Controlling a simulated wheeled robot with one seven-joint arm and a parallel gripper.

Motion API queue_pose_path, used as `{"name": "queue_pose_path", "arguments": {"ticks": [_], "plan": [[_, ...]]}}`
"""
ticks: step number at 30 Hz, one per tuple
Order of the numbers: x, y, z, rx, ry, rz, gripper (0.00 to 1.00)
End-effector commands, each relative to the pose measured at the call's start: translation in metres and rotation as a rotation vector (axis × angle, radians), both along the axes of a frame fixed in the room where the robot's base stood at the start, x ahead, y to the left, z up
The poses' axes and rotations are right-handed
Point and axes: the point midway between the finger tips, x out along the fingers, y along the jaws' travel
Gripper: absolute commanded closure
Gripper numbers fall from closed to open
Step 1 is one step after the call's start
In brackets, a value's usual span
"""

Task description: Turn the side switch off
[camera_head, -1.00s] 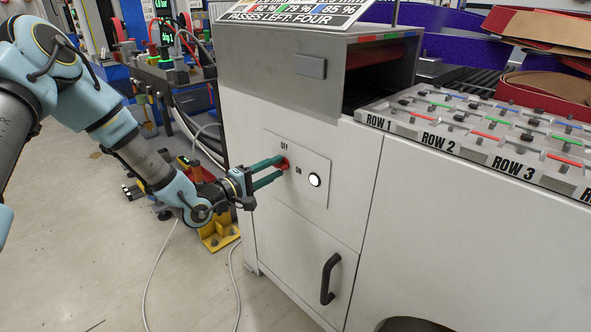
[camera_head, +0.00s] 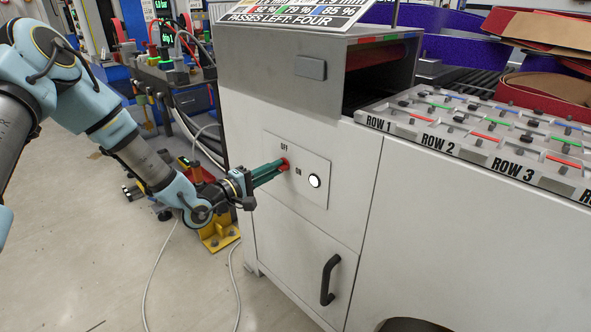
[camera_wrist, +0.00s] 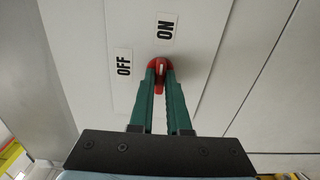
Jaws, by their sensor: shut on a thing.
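The side switch is a red rotary knob (camera_head: 284,164) on a pale panel (camera_head: 318,188) on the side of the white machine. In the wrist view the red knob (camera_wrist: 159,70) shows a white pointer mark and sits below the ON label (camera_wrist: 166,28) and right of the OFF label (camera_wrist: 123,66). The pointer mark runs up and down the picture, toward ON. My gripper (camera_head: 276,168) has green fingers, shut on the knob from the front.
A lit white round button (camera_head: 314,180) sits right of the knob. A black door handle (camera_head: 329,279) sticks out below. A tray with labelled rows (camera_head: 432,146) lies on top at right. A yellow bracket (camera_head: 218,232) and cable stand on the floor below my wrist.

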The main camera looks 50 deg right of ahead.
Motion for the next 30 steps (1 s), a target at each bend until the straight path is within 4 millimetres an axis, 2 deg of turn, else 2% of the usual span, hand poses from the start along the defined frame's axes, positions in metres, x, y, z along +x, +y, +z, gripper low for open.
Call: {"name": "queue_pose_path", "arguments": {"ticks": [15, 26, 30], "plan": [[0.0005, 0.0006, 0.0006, 0.026, 0.434, 0.002, 1.0], [-0.0001, 0.0003, -0.0004, 0.029, 0.478, 0.0, 1.0], [0.0007, 0.0009, 0.0007, 0.034, 0.609, 0.002, 1.0]]}}
